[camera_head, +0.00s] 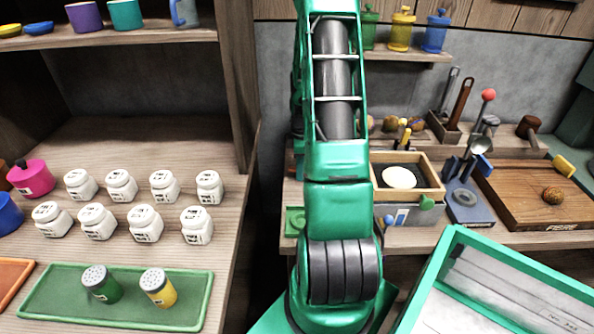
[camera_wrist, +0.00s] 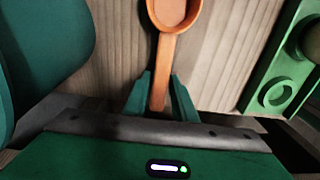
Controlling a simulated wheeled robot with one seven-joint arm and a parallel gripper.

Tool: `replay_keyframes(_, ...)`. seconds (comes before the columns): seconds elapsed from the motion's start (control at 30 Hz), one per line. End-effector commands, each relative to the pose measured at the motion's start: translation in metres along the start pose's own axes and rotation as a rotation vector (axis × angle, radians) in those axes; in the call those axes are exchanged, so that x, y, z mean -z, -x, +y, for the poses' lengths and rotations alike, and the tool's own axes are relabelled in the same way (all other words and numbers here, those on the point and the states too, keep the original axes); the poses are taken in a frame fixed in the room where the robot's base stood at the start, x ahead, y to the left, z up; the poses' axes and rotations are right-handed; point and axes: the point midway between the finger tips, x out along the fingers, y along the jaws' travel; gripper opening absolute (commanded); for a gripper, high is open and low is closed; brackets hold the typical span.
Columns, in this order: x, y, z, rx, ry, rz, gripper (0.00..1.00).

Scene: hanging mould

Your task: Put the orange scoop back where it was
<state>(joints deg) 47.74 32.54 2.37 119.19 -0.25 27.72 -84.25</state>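An orange scoop (camera_wrist: 174,14) shows in the wrist view, its round bowl at the top edge and its handle running down between the fingers of my gripper (camera_wrist: 161,84). The two dark green fingers stand on either side of the handle, their tips very close to it. I cannot tell whether they press on it. Pale wood planks lie behind the scoop; I cannot tell whether it rests on them or is held clear. In the head view I do not see the scoop or my gripper.
A green holder (camera_wrist: 274,84) stands right of the scoop in the wrist view. In the head view, a wooden box (camera_head: 431,178), a blue stand (camera_head: 468,208) and a cutting board (camera_head: 535,207) fill the right counter. White jars (camera_head: 145,223) and a green tray (camera_head: 125,313) are left.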

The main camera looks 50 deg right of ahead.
Motion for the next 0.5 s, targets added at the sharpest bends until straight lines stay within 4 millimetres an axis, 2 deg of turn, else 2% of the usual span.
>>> replay_keyframes(0.33, 0.0, 0.001, 0.0, -0.001, 0.0, 0.0, 0.35)
replay_keyframes(0.5, 0.0, 0.016, 0.001, -0.004, 0.0, 0.0, 0.35)
